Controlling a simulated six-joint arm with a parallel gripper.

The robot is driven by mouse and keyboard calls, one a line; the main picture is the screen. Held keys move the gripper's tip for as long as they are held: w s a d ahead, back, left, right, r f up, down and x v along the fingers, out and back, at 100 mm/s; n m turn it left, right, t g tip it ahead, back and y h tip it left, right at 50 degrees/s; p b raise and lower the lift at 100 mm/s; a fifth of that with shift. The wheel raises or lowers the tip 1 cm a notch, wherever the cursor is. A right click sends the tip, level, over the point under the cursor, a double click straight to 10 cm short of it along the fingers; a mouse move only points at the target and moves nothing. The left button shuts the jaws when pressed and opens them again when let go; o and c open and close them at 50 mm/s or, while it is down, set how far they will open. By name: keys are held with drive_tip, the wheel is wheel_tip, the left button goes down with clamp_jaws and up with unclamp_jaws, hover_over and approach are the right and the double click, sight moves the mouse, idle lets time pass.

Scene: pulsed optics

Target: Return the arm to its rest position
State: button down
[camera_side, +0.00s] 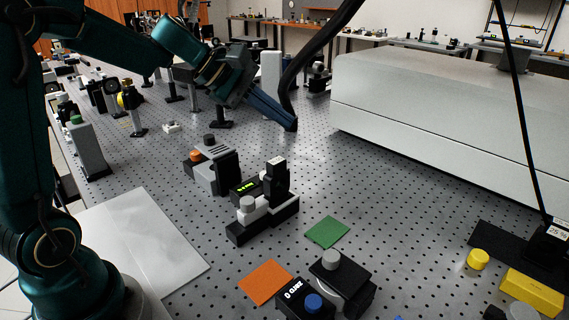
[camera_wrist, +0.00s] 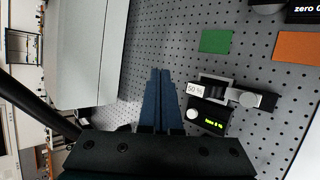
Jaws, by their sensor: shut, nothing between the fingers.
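My gripper (camera_side: 292,125) is raised over the perforated optical table (camera_side: 310,170) in the side view, its blue fingers pointing down and to the right. In the wrist view, the fingers of my gripper (camera_wrist: 160,74) are together with nothing between them. It is apart from the black stage with a grey knob (camera_side: 262,212), which stands nearer the side camera. In the wrist view that stage (camera_wrist: 245,97) is to the right of the fingers, with a "50 %" label and a small lit display.
A large grey housing (camera_side: 450,100) stands right of my gripper. A black cable (camera_side: 305,55) hangs close by. A grey block with an orange knob (camera_side: 215,165), green square (camera_side: 327,232), orange square (camera_side: 265,282) and yellow block (camera_side: 532,292) are nearer. Optic posts crowd the back left.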

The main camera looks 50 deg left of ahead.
drive_tip(key=s+d+r+m+g, duration=0.1)
drive_tip(key=s+d+r+m, duration=0.1)
drive_tip(key=s+d+m, duration=0.85)
drive_tip(key=s+a+f+m+g+y, duration=0.1)
drive_tip(key=s+a+f+m+y, duration=0.1)
drive_tip(key=s, duration=0.4)
drive_tip(key=s+a+f+m+y, duration=0.2)
drive_tip(key=s+a+f+m, duration=0.2)
drive_tip(key=s+f+m, duration=0.1)
drive_tip(key=shift+s+g+y, duration=0.3)
drive_tip(key=shift+s+g, duration=0.05)
drive_tip(key=shift+g, duration=0.05)
drive_tip(key=shift+r, duration=0.1)
